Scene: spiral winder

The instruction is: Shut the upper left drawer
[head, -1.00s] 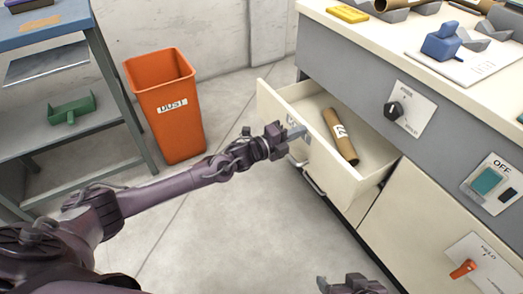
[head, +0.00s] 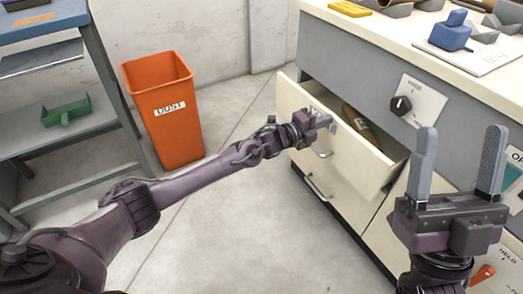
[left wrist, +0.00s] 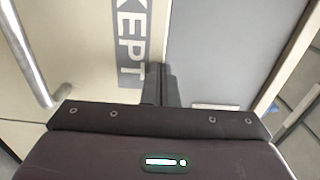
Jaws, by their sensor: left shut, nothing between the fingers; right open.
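The upper left drawer (head: 333,152) is part way out of the cabinet, its cream front facing me. A brown cardboard tube (head: 365,124) lies inside it. My left gripper (head: 322,121) is shut and empty at the drawer's front, close to its upper edge; whether it touches cannot be told. In the left wrist view the closed fingers (left wrist: 160,85) lie beside the "KEPT" label (left wrist: 131,42), with the drawer's metal handle (left wrist: 30,55) at left. My right gripper (head: 460,165) is open and empty, raised in front of the cabinet at right.
The cabinet top (head: 395,32) carries a blue block (head: 451,32) and grey blocks. A black knob (head: 401,104) is on the grey panel. A lower drawer handle (head: 317,188) sits below. An orange bin (head: 163,110) and a blue-grey shelf (head: 45,22) stand left. Floor between is clear.

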